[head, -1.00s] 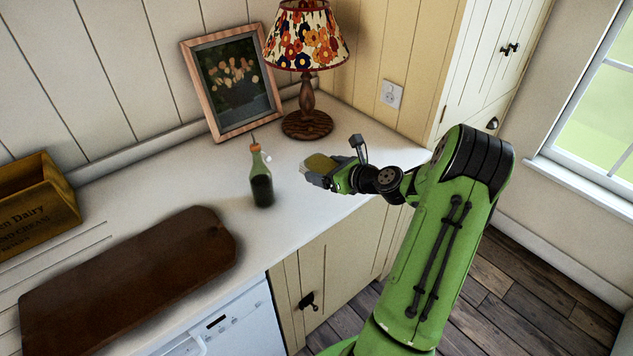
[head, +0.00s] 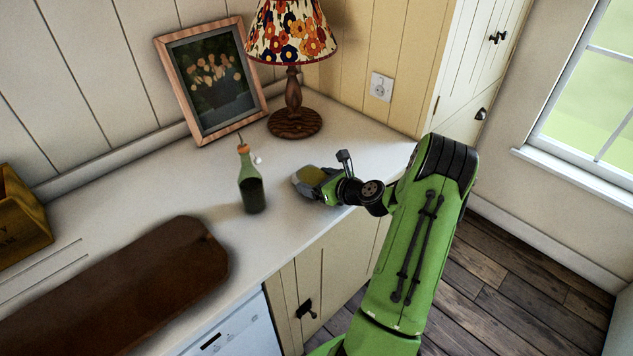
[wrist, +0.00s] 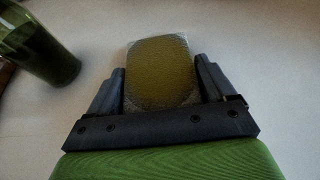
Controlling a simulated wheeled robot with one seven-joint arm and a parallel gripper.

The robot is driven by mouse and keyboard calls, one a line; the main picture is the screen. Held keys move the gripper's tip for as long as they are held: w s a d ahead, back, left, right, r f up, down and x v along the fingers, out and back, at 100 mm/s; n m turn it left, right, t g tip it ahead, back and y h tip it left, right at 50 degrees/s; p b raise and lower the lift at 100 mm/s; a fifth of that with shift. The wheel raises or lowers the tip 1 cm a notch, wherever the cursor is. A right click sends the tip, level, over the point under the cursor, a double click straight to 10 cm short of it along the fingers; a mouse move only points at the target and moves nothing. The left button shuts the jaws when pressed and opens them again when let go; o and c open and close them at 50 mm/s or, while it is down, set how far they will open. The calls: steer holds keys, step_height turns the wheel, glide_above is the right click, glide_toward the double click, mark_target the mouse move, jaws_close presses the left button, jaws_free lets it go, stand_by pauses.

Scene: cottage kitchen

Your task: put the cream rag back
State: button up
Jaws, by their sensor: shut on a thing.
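My gripper (head: 312,181) is over the countertop (head: 350,133), to the right of a green bottle. It is shut on a flat pad (wrist: 160,78) with an olive-yellow face and a pale grey border, which looks more like a sponge than a cloth. The pad also shows in the head view (head: 308,174). In the wrist view my gripper (wrist: 160,68) has one finger on each side of the pad. I cannot tell whether the pad touches the counter. I see no cream rag in either view.
The green bottle (head: 251,186) stands close to the left of my gripper. A wooden board (head: 130,290) lies front left, with a yellow crate (head: 15,225) behind it. A lamp (head: 293,95) and a leaning picture frame (head: 187,108) stand at the back. The counter right of the lamp is clear.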

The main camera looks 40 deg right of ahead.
steer(key=shift+f, duration=0.1)
steer(key=o, duration=0.9)
steer(key=shift+c, duration=0.2)
steer(key=shift+s+r, duration=0.15)
steer(key=shift+r, duration=0.1)
steer(key=p+v, duration=0.1)
steer(key=v, duration=1)
steer(key=shift+s+a+r, duration=0.15)
steer(key=shift+s+r, duration=0.05)
steer(key=w+a+r+n+g+y, duration=0.1)
steer(key=a+r+n+g, duration=0.25)
steer(key=a+n, duration=0.7)
steer(key=a+r+n+g+y, duration=0.1)
steer(key=a+r+n+g, duration=0.25)
steer(key=a+n, duration=0.7)
steer(key=s+a+r+n, duration=0.2)
steer(key=s+a+n, duration=0.1)
steer(key=s+n, duration=0.2)
steer(key=s+a+r+n+h, duration=0.1)
steer(key=s+a+r+n, duration=0.1)
steer(key=s+a+n, duration=0.1)
steer(key=s+a+r+n+g+h, duration=0.1)
steer(key=s+a+r+n, duration=0.2)
steer(key=s+n, duration=0.3)
steer(key=shift+s+n, duration=0.3)
steer(key=shift+s, duration=0.4)
steer(key=shift+r, duration=0.1)
